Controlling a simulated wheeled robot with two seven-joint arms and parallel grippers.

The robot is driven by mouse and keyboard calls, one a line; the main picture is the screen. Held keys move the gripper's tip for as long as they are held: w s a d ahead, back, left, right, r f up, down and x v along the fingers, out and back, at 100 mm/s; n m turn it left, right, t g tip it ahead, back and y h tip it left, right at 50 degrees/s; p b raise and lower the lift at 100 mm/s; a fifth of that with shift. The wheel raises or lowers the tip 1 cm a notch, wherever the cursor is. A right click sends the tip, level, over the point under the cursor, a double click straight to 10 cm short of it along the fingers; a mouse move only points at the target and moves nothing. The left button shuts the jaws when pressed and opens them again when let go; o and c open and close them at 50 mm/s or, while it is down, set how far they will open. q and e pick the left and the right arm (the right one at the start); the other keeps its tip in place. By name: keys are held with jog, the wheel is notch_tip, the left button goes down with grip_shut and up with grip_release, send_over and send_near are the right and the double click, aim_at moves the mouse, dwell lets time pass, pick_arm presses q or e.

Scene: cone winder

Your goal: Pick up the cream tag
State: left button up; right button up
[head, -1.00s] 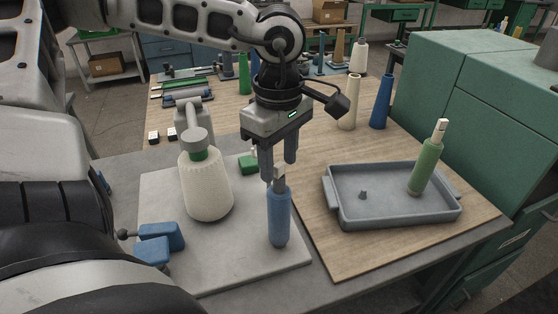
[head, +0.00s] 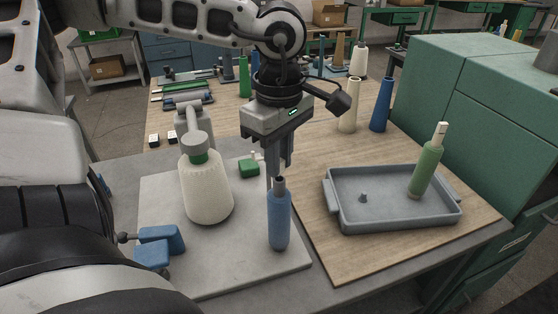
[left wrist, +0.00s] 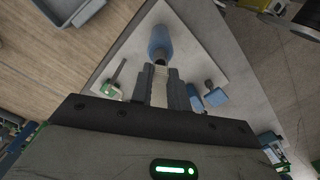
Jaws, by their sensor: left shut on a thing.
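My left gripper (head: 279,164) points down just above the blue cone (head: 279,218), which stands upright on the pale grey plate (head: 252,279). Its fingers are shut on the cream tag (left wrist: 159,87), which shows as a pale strip between them in the left wrist view. The blue cone (left wrist: 160,43) lies just beyond the fingertips there. In the head view the fingers hide the tag. I cannot tell whether the tag still touches the cone's top. My right gripper is not in view.
At right, a grey tray (head: 345,218) holds a green cone (head: 427,168) with a pale tag on top. The wood between is clear.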

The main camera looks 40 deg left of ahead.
pick_arm(q)
jog(key=w+d+r, duration=0.2)
jog(key=d+r, duration=1.2)
jog(key=shift+r+p, duration=0.35)
jog(key=shift+r, duration=0.05)
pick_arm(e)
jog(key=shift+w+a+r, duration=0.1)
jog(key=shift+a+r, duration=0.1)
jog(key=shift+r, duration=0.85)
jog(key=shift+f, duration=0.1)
